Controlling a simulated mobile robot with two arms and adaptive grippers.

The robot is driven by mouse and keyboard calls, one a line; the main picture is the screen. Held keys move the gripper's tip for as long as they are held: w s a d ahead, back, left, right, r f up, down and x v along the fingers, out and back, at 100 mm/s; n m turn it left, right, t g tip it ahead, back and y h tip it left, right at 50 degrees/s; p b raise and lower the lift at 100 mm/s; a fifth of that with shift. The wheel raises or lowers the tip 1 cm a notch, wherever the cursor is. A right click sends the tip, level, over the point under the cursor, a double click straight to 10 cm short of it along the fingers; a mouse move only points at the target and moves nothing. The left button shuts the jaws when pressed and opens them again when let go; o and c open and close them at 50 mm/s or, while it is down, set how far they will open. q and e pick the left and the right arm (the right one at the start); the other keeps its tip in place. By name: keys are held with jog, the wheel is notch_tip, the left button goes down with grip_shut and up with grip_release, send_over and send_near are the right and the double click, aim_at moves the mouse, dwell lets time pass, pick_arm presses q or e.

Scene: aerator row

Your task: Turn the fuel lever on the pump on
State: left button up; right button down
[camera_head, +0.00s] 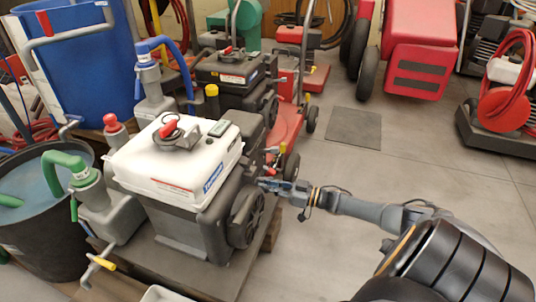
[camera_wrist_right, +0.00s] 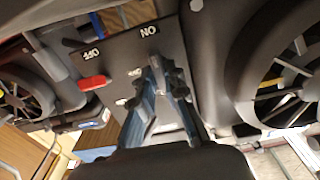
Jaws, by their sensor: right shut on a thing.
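The pump (camera_head: 180,170) has a white tank over a dark engine and stands on a low platform. My right gripper (camera_head: 268,184) reaches its right side from the right. In the right wrist view its fingertips (camera_wrist_right: 165,72) are closed together at a dark panel (camera_wrist_right: 118,48), just below the ON label (camera_wrist_right: 149,31). They are shut on a small part, apparently the fuel lever, mostly hidden between them. A red lever (camera_wrist_right: 95,82) sticks out left of the fingers, below the OFF label (camera_wrist_right: 91,54), and is not touched. My left gripper is not in view.
A recoil wheel (camera_head: 246,217) sits close to my right gripper. A black tub (camera_head: 50,215) and blue barrel (camera_head: 85,55) stand at the left. Another pump (camera_head: 232,72) and a red cart (camera_head: 284,130) are behind. The floor at the right is mostly free around a dark mat (camera_head: 353,128).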

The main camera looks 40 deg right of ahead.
jog(key=shift+f, duration=0.1)
jog(key=c, duration=1.4)
grip_release()
jog(key=shift+s, duration=0.15)
jog(key=v, duration=1.2)
